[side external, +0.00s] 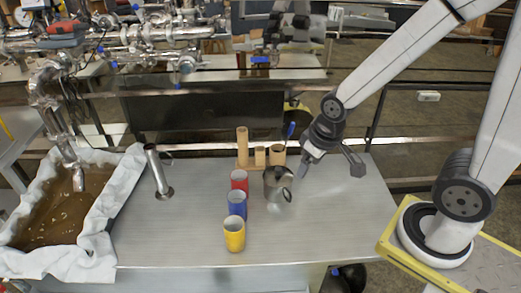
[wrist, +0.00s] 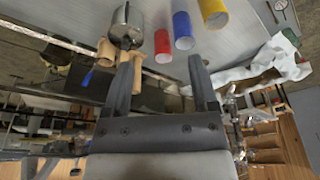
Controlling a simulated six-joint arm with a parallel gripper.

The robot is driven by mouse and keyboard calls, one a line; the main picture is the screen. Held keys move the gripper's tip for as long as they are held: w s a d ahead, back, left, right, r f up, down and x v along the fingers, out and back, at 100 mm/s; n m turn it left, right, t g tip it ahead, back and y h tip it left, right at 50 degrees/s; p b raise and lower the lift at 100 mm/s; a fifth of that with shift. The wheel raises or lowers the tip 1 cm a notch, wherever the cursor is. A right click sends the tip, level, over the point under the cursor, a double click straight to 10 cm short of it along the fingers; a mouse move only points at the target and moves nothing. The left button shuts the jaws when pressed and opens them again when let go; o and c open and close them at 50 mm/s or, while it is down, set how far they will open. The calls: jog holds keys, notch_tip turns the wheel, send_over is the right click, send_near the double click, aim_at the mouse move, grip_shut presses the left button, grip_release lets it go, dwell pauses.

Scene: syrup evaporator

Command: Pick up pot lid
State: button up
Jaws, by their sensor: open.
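A shiny metal pot (side external: 275,178) stands on the metal table, just right of the coloured cylinders. It also shows at the top of the wrist view (wrist: 126,28). A separate pot lid cannot be made out clearly; I cannot tell whether the rounded metal shape at the pot's right side is the lid or part of the pot.
Red (side external: 239,181), blue (side external: 237,204) and yellow (side external: 234,234) cylinders stand in a row left of the pot. Brown wooden tubes (side external: 243,147) stand behind. A cloth-lined basin (side external: 105,222) is at far left. The table's right part (side external: 340,215) is clear.

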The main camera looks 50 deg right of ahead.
jog(key=shift+w, duration=0.1)
jog(key=n+t, duration=0.2)
jog(key=t, duration=0.5)
send_over(274, 173)
jog(key=s, duration=0.5)
notch_tip(274, 173, down, 14)
jog(key=f+t, duration=0.1)
jog(key=d+f+t+y, duration=0.1)
jog(key=f, duration=0.1)
jog(key=s+f+t+y, duration=0.1)
jog(key=f, duration=0.1)
jog(key=shift+d, duration=0.15)
jog(key=shift+s+f+t+y, duration=0.4)
jog(key=shift+s+f+t, duration=0.2)
jog(key=shift+t, duration=0.3)
jog(key=shift+x, duration=1.25)
jog(key=shift+w, duration=0.1)
jog(key=shift+x, duration=2.55)
